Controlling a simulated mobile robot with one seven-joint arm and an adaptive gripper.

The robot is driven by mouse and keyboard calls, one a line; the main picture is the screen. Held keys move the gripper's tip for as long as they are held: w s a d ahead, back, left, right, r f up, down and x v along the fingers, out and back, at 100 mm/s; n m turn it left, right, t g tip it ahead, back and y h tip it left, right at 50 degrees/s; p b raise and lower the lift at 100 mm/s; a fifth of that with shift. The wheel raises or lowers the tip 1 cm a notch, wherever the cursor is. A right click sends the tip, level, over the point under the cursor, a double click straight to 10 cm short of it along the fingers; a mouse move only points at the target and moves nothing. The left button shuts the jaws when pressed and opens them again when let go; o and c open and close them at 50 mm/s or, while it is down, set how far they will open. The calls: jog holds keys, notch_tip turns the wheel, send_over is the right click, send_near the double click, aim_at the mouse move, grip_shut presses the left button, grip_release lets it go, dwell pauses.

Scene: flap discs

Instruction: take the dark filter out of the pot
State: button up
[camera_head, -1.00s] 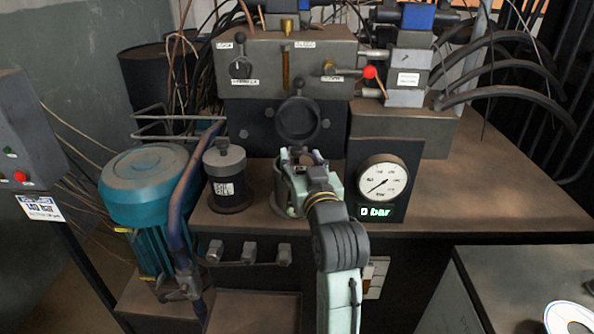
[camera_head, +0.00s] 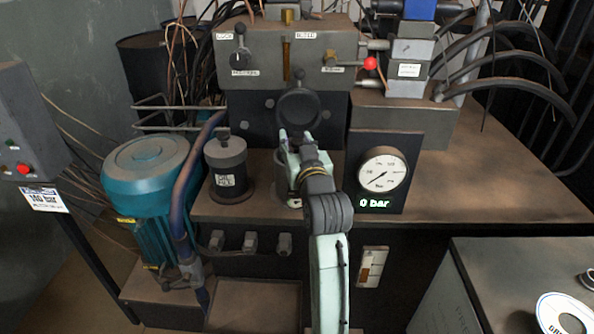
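My gripper (camera_head: 296,138) is over the bench, in front of the hydraulic block, with its fingertips pointing up and away in the picture. My wrist covers much of the grey pot (camera_head: 282,184) below it; only the pot's left side shows. The dark filter cannot be made out clearly. A dark round shape (camera_head: 300,108) shows just beyond the fingertips, under the block; I cannot tell if any of it is the filter. Whether my fingers hold anything is too small and dark to see.
A dark lidded canister (camera_head: 228,172) stands left of the pot. A gauge (camera_head: 382,174) reading 0 bar stands close on the right. A blue-green motor (camera_head: 148,165) is at far left. The bench top (camera_head: 470,180) right of the gauge is clear.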

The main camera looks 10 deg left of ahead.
grip_shut()
jog(key=shift+r, duration=0.1)
dwell(0.7)
